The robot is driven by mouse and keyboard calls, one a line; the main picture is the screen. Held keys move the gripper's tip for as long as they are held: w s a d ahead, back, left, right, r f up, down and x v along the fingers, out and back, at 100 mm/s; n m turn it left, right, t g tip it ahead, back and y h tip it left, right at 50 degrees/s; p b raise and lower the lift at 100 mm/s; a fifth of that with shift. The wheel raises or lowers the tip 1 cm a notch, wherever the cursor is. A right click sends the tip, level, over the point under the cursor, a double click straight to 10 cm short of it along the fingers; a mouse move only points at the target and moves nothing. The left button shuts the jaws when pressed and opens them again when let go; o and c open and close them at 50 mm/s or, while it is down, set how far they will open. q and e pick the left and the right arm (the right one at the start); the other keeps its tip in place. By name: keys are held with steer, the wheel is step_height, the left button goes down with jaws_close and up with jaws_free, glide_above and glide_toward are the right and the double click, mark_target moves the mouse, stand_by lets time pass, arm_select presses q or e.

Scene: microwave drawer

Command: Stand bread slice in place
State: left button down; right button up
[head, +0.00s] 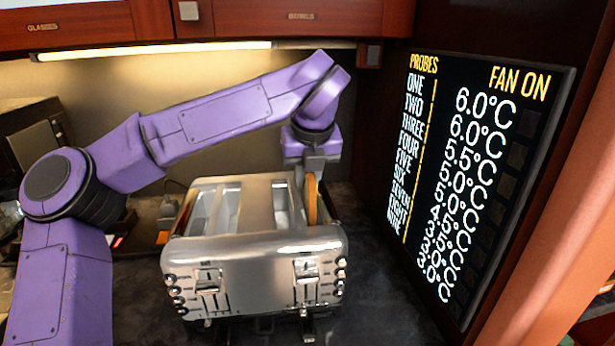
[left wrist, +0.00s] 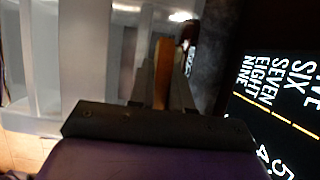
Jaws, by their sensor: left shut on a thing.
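The bread slice (head: 311,199) is a thin brown slab, seen nearly edge-on and upright. My left gripper (head: 313,170) points down and is shut on its upper part. In the left wrist view the slice (left wrist: 164,62) stands between the two fingers (left wrist: 162,88). The silver toaster (head: 255,252) stands on the dark counter with its long slots facing up. The slice is at the toaster's right side, by the rightmost slot. I cannot tell whether its lower edge is inside that slot or above it. My right gripper is not in view.
A black display panel (head: 470,180) with temperature readings stands close on the right. Wooden cupboards (head: 300,18) with a light strip (head: 150,50) hang above. A dark appliance (head: 30,140) is at the far left, partly behind my arm. Dark counter (head: 385,290) is bare right of the toaster.

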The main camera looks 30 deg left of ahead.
arm_select(q)
steer(key=shift+w+a+f, duration=0.15)
steer(key=shift+w+f, duration=0.05)
steer(key=shift+f, duration=0.5)
steer(key=shift+s, duration=0.2)
steer(key=shift+f+b, duration=0.4)
steer(key=shift+b, duration=0.05)
steer(key=shift+s+f, duration=0.1)
steer(key=shift+f, duration=0.05)
steer(key=c, duration=1.1)
jaws_free()
steer(key=shift+d+f, duration=0.15)
steer(key=shift+d, duration=0.1)
steer(key=shift+o, duration=0.2)
steer(key=shift+r, duration=0.3)
steer(key=shift+r+p, duration=0.7)
steer(key=shift+p, duration=0.05)
steer(key=v, duration=0.2)
steer(key=b+v, duration=0.1)
steer(key=shift+s+a+r, duration=0.1)
steer(key=shift+a+r, duration=0.1)
steer(key=shift+r, duration=0.1)
steer(key=v, duration=0.7)
steer(key=shift+s+d+r, duration=0.1)
steer(key=shift+d+r, duration=0.1)
steer(key=shift+d, duration=0.1)
steer(key=shift+a+r, duration=0.15)
steer(key=shift+r, duration=0.05)
